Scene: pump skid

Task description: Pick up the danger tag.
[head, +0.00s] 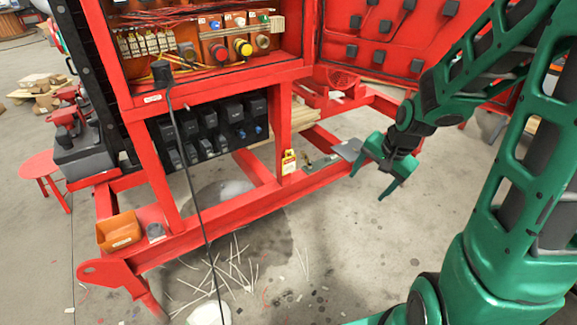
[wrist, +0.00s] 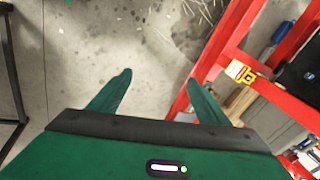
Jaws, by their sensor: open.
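A small yellow tag with a red and white face (head: 289,162), which looks like the danger tag, is at the lower end of a red upright of the skid frame. It also shows in the wrist view (wrist: 240,72), right of my fingers against the red rail. I cannot read its print or tell how it is attached. My gripper (head: 367,188) is open and empty, to the right of the tag and apart from it. In the wrist view its two green fingers (wrist: 160,76) are spread over bare floor.
A grey plate (head: 347,149) lies between the tag and my gripper, by the lower rail. An orange bin (head: 119,232) stands at the skid's left corner. A dark cable (head: 196,190) hangs in front. White strips (head: 232,263) litter the floor. The floor below my gripper is clear.

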